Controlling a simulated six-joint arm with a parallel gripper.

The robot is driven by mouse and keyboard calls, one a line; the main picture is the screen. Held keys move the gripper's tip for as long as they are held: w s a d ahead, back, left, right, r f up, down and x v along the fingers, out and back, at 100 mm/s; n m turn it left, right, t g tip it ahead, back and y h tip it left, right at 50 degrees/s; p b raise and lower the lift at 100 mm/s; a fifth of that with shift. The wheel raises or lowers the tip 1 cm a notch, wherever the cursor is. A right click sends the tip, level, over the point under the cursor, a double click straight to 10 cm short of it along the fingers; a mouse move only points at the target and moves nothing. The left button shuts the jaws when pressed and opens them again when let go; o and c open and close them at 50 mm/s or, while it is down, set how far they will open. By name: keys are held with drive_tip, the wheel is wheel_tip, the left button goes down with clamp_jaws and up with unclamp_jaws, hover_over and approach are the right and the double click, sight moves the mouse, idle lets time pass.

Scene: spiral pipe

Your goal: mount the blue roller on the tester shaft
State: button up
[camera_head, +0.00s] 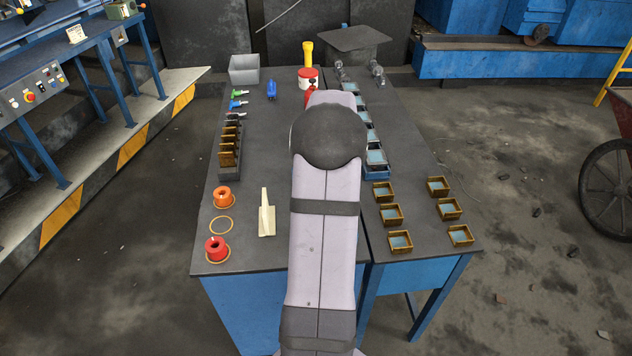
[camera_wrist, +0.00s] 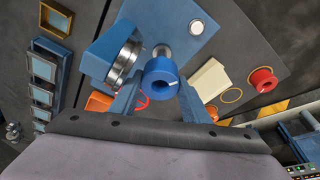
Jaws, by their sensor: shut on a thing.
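In the wrist view the blue roller (camera_wrist: 158,80) is between the fingers of my gripper (camera_wrist: 158,100), which is shut on it. Its bore opening faces the camera. Just beyond it a short silver shaft (camera_wrist: 164,52) stands out from a blue panel (camera_wrist: 215,32). The roller is close to the shaft and overlaps its lower part in the picture; I cannot tell whether they touch or how far they are engaged. Left of it is a blue block with a silver disc (camera_wrist: 121,60). In the head view my arm hides the gripper, roller and shaft.
A red roller (camera_head: 216,248), an orange roller (camera_head: 222,197), an empty ring (camera_head: 221,225) and a cream wedge (camera_head: 266,220) stand on the table's left. Small trays (camera_head: 400,241) sit on the right. A grey bin (camera_head: 244,70) and a red-and-white can (camera_head: 308,78) are at the back.

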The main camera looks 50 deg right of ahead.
drive_tip(key=shift+f+b, duration=2.25)
drive_tip(key=shift+f, duration=0.75)
drive_tip(key=o, duration=1.3)
drive_tip(key=shift+a, duration=0.2)
drive_tip(key=shift+d, duration=0.1)
